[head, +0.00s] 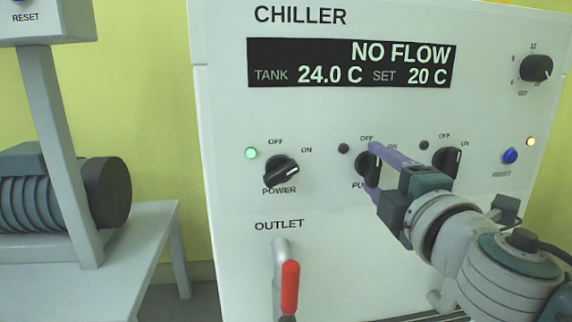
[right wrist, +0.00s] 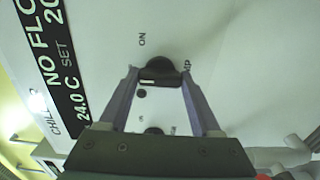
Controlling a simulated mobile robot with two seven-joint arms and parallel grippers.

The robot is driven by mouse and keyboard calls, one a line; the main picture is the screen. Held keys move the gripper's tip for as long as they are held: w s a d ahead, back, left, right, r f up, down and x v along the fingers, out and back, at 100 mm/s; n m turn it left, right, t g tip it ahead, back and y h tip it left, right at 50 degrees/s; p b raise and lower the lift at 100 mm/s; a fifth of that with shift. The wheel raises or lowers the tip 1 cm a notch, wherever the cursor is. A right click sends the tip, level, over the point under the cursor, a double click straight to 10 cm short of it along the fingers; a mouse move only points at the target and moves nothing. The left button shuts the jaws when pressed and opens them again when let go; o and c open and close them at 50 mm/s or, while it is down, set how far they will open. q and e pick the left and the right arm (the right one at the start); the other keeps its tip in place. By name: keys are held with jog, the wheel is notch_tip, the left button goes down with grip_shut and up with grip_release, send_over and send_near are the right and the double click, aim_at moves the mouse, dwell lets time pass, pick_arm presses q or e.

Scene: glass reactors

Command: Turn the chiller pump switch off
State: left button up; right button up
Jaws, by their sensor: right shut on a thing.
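The pump switch (head: 364,168) is a black rotary knob on the white chiller front (head: 330,215), partly hidden by my right gripper. My right gripper (head: 373,168) is shut on this knob, one finger above it and one below. In the right wrist view the fingers (right wrist: 161,84) stand on either side of the knob (right wrist: 160,68). Its bar lies across between them, and its white mark appears to be on the OFF side. The pump lamp (head: 343,148) is dark. My left gripper is not in view.
The display (head: 350,63) reads NO FLOW, tank 24.0 C, set 20 C. The power knob (head: 281,169) is left of the pump, with a lit green lamp (head: 251,153). Another black knob (head: 447,160) is close on the right. A red-handled outlet valve (head: 290,287) is below.

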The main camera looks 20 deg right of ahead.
dwell(0.5)
jog(key=o, duration=1.4)
jog(key=shift+s+a, duration=0.15)
jog(key=shift+s, duration=0.35)
jog(key=shift+v, duration=4.45)
